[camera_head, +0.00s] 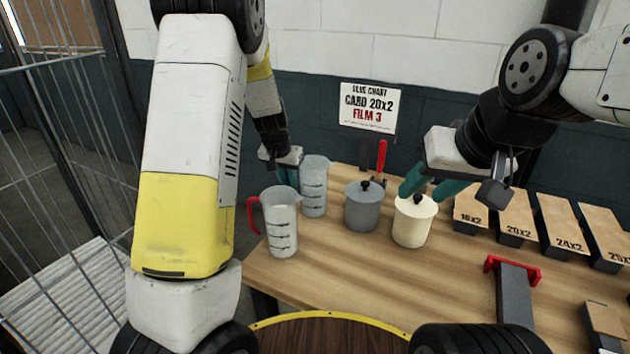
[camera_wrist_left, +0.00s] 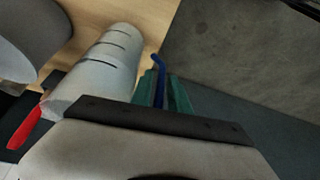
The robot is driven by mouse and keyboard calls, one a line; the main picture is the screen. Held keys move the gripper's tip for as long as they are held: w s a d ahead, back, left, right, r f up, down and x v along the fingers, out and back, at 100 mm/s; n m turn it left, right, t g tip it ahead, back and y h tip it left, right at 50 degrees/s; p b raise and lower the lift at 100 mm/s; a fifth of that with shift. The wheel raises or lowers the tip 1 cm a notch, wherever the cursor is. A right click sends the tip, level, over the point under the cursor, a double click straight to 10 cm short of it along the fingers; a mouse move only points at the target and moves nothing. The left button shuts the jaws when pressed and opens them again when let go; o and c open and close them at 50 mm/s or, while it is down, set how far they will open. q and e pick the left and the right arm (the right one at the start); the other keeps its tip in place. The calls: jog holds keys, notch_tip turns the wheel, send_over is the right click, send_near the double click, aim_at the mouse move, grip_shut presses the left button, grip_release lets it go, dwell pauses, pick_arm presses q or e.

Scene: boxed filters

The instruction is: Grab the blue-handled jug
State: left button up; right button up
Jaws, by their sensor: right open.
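The blue-handled jug (camera_head: 314,188) is a clear measuring jug standing upright at the table's back left edge. In the left wrist view the jug (camera_wrist_left: 103,68) shows its dark marks, and its blue handle (camera_wrist_left: 158,68) lies between my teal fingers. My left gripper (camera_head: 288,178) is at the jug's left side, its fingers close together around the handle, which they hide in the head view. My right gripper (camera_head: 430,188) is open, its fingers at the lid of a cream canister (camera_head: 412,226).
A red-handled jug (camera_head: 281,225) stands in front of the blue-handled jug. A grey canister (camera_head: 362,208) is to its right. Boxed filters (camera_head: 517,222) line the right side, with a red-topped grey tool (camera_head: 513,290) in front. A wire cage (camera_head: 75,150) stands at left.

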pick_arm(q)
grip_shut()
dwell(1.4)
